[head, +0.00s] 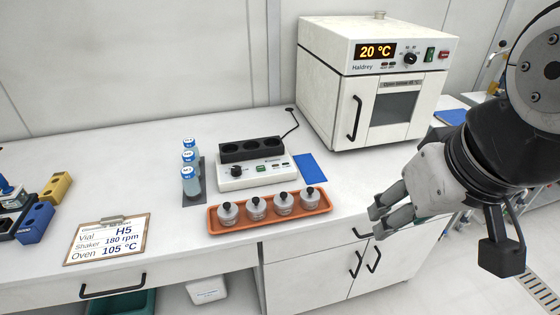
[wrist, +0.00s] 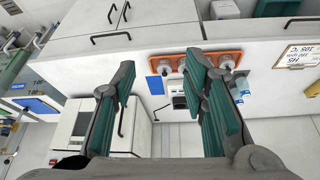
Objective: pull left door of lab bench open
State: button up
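The lab bench (head: 190,262) has a pair of white cupboard doors low at its right end. The left door (head: 305,287) carries a dark bar handle (head: 355,264) near its right edge and looks closed. The right door (head: 395,262) has its handle (head: 373,259) close beside it. In the wrist view, which is upside down, the left door's handle (wrist: 125,11) shows at the top. My gripper (head: 376,220) is open and empty, its fingers apart (wrist: 163,70). In the head view it appears above and right of the door handles, touching nothing visible.
A drawer handle (head: 363,233) sits above the doors. On the bench top stand an orange tray (head: 213,222) with several small pots, a white shaker (head: 250,175), blue-capped vials (head: 190,180), a clipboard (head: 80,257) and a white oven (head: 325,85). Open floor lies right of the bench.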

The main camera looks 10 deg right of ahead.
jog(key=shift+c, duration=1)
jog(key=w+d+f+m+g+y+b, duration=0.1)
jog(key=w+d+f+m+y+b, duration=0.35)
jog(key=f, duration=0.65)
jog(key=w+d+f+m+g+y+b, duration=0.1)
jog(key=w+f+m+y+b, duration=0.35)
jog(key=w+f+b, duration=0.55)
jog(key=w+d+f+m+y+b, duration=0.35)
jog(key=f+m, duration=0.25)
jog(key=f, duration=0.7)
jog(key=d+f+m+t+h+b, duration=0.2)
jog(key=d+f+m+t+b, duration=0.3)
jog(key=f, duration=0.7)
jog(key=d+f+m+t+h+b, duration=0.2)
jog(key=d+f+m+t, duration=0.4)
jog(key=f, duration=0.5)
jog(key=d+f+m+t+h+b, duration=0.35)
jog(key=f+m, duration=0.25)
jog(key=f, duration=0.6)
jog(key=b, duration=0.3)
send_over(355, 276)
jog(key=shift+w+d+y, duration=0.25)
jog(key=shift+y, duration=0.15)
jog(key=shift+c, duration=0.4)
grip_shut()
